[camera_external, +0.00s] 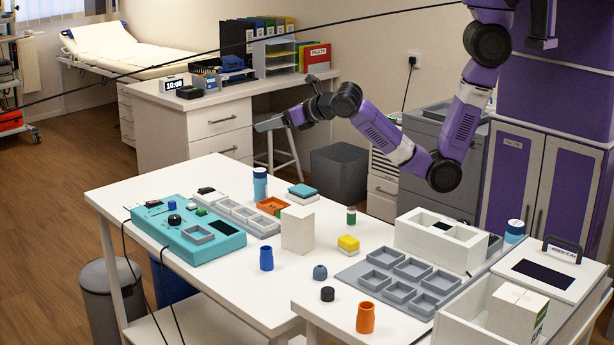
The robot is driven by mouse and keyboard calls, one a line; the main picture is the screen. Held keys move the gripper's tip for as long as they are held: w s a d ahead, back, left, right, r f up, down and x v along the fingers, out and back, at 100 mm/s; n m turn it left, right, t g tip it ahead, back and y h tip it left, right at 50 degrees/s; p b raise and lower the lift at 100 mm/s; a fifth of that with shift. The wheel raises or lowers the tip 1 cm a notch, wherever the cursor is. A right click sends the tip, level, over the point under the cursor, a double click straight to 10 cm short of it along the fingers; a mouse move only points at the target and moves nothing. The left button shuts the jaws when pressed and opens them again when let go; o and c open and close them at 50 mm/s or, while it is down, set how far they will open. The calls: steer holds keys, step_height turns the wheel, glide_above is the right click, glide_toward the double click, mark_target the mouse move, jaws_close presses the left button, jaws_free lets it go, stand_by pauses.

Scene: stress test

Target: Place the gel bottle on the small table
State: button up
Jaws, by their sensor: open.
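No bottle in view can be surely told as the gel bottle. A blue bottle with a pale band (260,184) stands upright at the back of the long white table. A small green bottle (351,216) stands near that table's right end. A blue-and-white container (514,232) stands at the right, behind a white box. Which surface is the small table is unclear; a white table (342,322) stands at the front right. My gripper (262,125) is open, high above the back of the long table, apart from the blue bottle. Its fingertips are small here.
Grey trays (385,256), an orange cup (365,317) and white boxes crowd the right.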

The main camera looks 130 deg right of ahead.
mark_target(260, 186)
step_height(260, 186, down, 17)
steer(key=shift+d+f, duration=0.2)
steer(key=shift+f, duration=0.1)
steer(key=x, duration=0.7)
steer(key=shift+w+d+f, duration=0.1)
steer(key=shift+w+d, duration=0.05)
steer(key=shift+w, duration=0.05)
jaws_close()
